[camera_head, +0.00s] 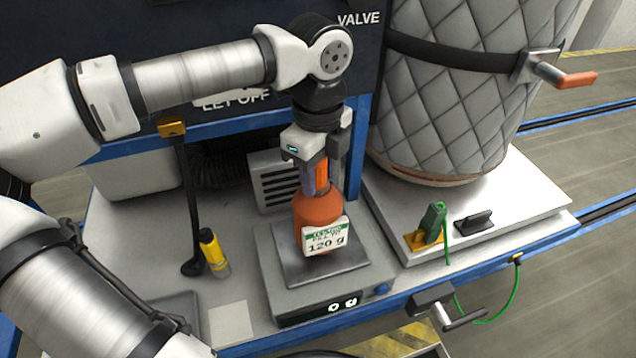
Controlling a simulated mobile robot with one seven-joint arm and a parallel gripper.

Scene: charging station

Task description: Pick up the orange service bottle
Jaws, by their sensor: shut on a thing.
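The orange service bottle (312,212) is upright over the metal plate of a grey scale (290,268). The scale's display seems to read 0 g. My gripper (318,172) points down from above and is shut on the bottle's neck, which shows orange between the fingers. I cannot tell whether the bottle's base touches the plate.
A yellow and black marker-like tool (213,252) stands left of the scale. A green clamp (434,222) and a quilted tank (455,90) are on the right. A crank handle (445,308) juts from the front edge. A vented box (275,183) stands behind the scale.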

